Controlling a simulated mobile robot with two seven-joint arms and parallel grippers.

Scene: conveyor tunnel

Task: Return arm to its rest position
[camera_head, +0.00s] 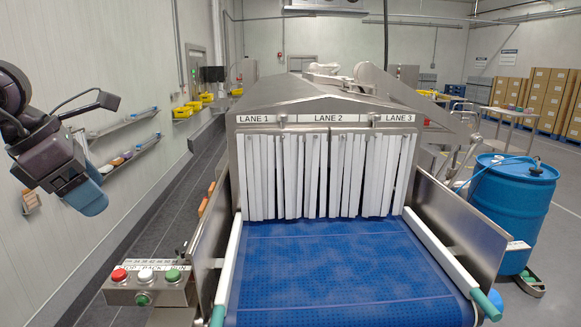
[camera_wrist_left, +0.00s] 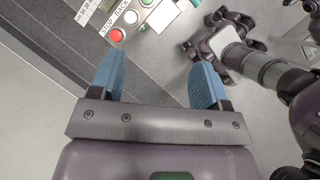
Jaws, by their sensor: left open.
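My left gripper (camera_head: 88,195) is raised at the left of the head view, near the white wall and apart from everything. In the left wrist view its two blue fingers (camera_wrist_left: 157,82) are spread wide with nothing between them. My left arm bends in from the left edge of the head view. My right gripper does not show in the head view.
A button box (camera_head: 150,286) with red, white and green buttons stands at the lower left; it also shows in the wrist view (camera_wrist_left: 135,18). The blue conveyor belt (camera_head: 330,270) leads into a tunnel with white strip curtains (camera_head: 315,175). A blue barrel (camera_head: 515,205) stands right.

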